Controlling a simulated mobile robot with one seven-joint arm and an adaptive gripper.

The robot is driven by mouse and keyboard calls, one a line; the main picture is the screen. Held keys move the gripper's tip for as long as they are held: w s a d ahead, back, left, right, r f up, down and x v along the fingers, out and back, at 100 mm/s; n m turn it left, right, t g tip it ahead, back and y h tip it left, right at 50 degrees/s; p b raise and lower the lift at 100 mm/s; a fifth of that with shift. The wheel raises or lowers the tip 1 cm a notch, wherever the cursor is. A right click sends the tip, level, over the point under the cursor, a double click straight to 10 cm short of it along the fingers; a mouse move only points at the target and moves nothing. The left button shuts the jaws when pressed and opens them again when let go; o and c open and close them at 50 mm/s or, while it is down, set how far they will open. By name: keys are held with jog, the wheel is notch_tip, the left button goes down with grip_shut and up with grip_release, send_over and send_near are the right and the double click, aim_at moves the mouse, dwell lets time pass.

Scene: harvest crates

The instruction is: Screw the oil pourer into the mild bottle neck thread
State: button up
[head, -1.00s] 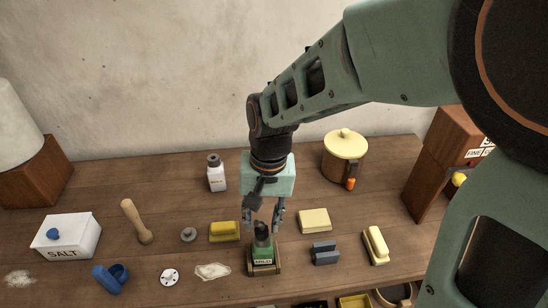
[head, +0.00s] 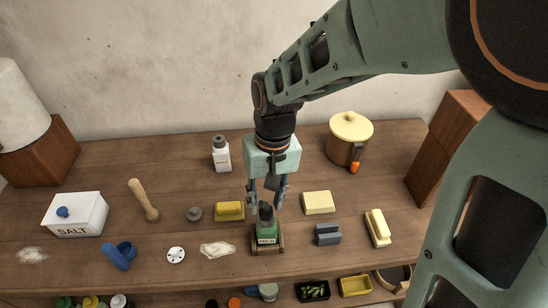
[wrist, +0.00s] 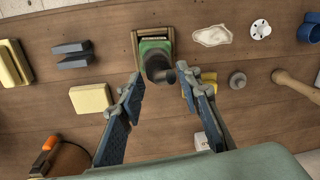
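The mild bottle (head: 266,239) is green with a label. It stands upright in a wooden holder (head: 281,243) near the front of the table. The dark oil pourer (head: 265,212) sits at the top of the bottle; its side spout shows in the wrist view (wrist: 159,70). I cannot tell whether it is fully seated in the thread. My gripper (head: 266,206) points down over the bottle. In the wrist view my gripper (wrist: 162,78) is open, its fingers on either side of the pourer with gaps.
A yellow block (head: 229,211) and grey disc (head: 194,214) lie left of the bottle. A pale block (head: 318,202) and blue-grey block (head: 327,235) lie right. A white bottle (head: 221,156) and lidded pot (head: 349,140) stand behind. A shelf with small trays shows below the front edge.

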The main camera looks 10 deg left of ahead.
jog(key=shift+c, duration=0.3)
jog(key=c, duration=0.5)
jog(key=shift+m, duration=0.9)
jog(key=shift+b, duration=0.3)
jog(key=shift+d+m, duration=0.1)
jog(key=shift+m, duration=0.8)
jog(key=shift+m+b, duration=0.35)
jog(key=shift+m, duration=0.45)
